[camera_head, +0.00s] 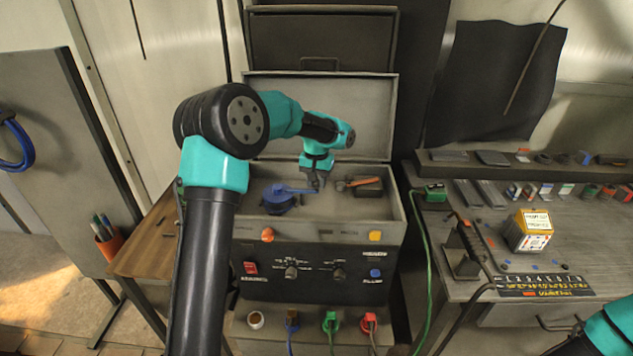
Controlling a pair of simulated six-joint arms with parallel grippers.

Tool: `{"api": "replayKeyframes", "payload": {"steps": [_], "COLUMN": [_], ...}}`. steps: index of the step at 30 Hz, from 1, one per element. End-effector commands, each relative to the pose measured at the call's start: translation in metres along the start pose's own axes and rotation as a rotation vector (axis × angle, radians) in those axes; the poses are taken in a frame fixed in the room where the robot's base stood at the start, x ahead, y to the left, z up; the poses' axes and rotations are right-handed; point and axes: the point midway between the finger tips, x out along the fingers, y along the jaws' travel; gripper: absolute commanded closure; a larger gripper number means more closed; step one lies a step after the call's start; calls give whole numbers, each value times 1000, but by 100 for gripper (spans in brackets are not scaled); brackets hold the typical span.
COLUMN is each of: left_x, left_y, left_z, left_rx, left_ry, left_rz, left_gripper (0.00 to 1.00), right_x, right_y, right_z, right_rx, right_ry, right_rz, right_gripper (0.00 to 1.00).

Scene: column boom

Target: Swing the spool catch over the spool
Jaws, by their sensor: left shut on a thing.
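The blue spool (277,204) sits in the left part of the open grey case on the console. A thin blue catch (299,190) runs from above the spool toward the right. My left gripper (317,184) reaches down into the case, just right of the spool. It is shut on the right end of the blue catch, and its fingers partly hide that end.
A dark block (369,190) with an orange lever (357,182) lies right of my left gripper. The case's raised lid (290,110) stands behind. Knobs and plugged cables line the console front. A cluttered workbench (480,225) stands at the right.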

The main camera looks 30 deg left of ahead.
Motion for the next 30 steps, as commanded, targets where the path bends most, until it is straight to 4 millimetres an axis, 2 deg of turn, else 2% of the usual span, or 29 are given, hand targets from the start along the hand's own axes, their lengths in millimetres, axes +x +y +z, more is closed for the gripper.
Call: {"api": "replayKeyframes", "payload": {"steps": [6, 7, 15, 24, 30], "left_x": [-2, -2, -1, -3, -21], "left_y": [0, 0, 0, 0, 0], "left_z": [-1, -1, 0, 0, -1], "left_rx": [0, 0, 0, 1, 0], "left_ry": [4, 5, 2, 2, 3], "left_rz": [0, 0, 0, 0, 0], "left_gripper": [93, 67, 44, 44, 44], "right_x": [0, 0, 0, 0, 0], "right_y": [0, 0, 0, 0, 0], "right_z": [0, 0, 0, 0, 0], "right_rx": [0, 0, 0, 0, 0], "right_ry": [0, 0, 0, 0, 0], "right_rz": [0, 0, 0, 0, 0], "right_gripper": [57, 57, 57, 57, 57]}}
